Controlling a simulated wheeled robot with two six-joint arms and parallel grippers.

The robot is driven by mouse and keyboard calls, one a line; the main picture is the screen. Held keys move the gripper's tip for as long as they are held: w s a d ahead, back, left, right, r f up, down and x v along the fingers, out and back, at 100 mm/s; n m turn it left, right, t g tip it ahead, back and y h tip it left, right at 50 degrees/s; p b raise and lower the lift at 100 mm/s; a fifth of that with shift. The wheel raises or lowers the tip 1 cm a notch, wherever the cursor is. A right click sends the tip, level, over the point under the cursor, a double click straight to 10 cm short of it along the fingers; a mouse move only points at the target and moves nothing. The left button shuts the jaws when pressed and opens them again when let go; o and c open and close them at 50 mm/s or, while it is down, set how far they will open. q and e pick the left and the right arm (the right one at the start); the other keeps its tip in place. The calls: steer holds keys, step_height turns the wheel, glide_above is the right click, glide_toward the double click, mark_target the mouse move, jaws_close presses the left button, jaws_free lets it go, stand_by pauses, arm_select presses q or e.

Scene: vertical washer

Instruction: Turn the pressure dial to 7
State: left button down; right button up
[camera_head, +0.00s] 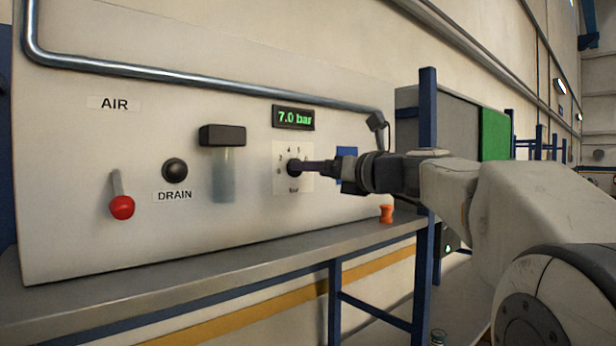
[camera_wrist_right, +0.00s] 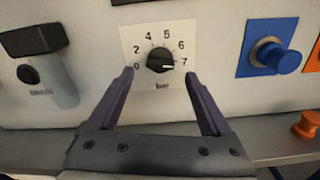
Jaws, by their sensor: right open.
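The pressure dial (camera_wrist_right: 160,60) is a black knob on a white scale plate with numbers from 0 to 7. Its white pointer mark points right, at about the 7. The dial also shows in the head view (camera_head: 293,167), partly hidden by my right gripper. The green display (camera_head: 294,118) above it reads 7.0 bar. My right gripper (camera_wrist_right: 160,72) is open, with its two fingers apart on either side of and just below the knob, and holds nothing. It also shows in the head view (camera_head: 305,167), in front of the dial. My left gripper is in no view.
Left of the dial are a dark-capped clear filter (camera_head: 223,170), the black DRAIN knob (camera_head: 175,170) and the red-tipped AIR lever (camera_head: 121,206). A blue knob (camera_wrist_right: 286,62) sits right of the dial. An orange piece (camera_head: 386,214) stands on the metal ledge (camera_head: 150,262).

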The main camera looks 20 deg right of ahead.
steer(key=b+v, duration=0.2)
steer(key=v, duration=0.5)
steer(key=shift+s+b, duration=0.3)
steer(key=shift+b, duration=0.1)
